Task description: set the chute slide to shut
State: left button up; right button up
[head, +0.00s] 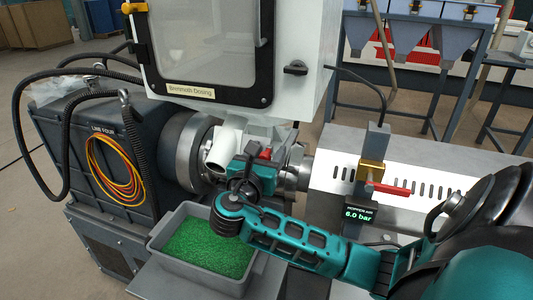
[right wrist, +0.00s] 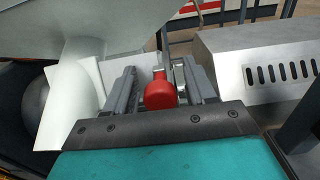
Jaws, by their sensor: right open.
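The chute slide shows mainly as its red knob (head: 265,153), beside the white chute (head: 229,138) under the dosing cabinet. In the right wrist view the red knob (right wrist: 160,91) lies between the two dark fingers of my right gripper (right wrist: 162,84). The gripper is open, and gaps show on both sides of the knob. In the head view my right gripper (head: 268,160) reaches in below the cabinet, and its teal body hides much of the slide. How far the slide is pushed in cannot be told. My left gripper is out of view.
A grey bin of green granules (head: 208,248) stands below my right wrist. The white cabinet (head: 225,55) hangs close above. A brass valve with a red handle (head: 390,188) and a 6.0 bar display (head: 359,214) stand to the right by the slotted cover (head: 420,165).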

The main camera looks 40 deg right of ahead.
grip_shut()
dwell(0.5)
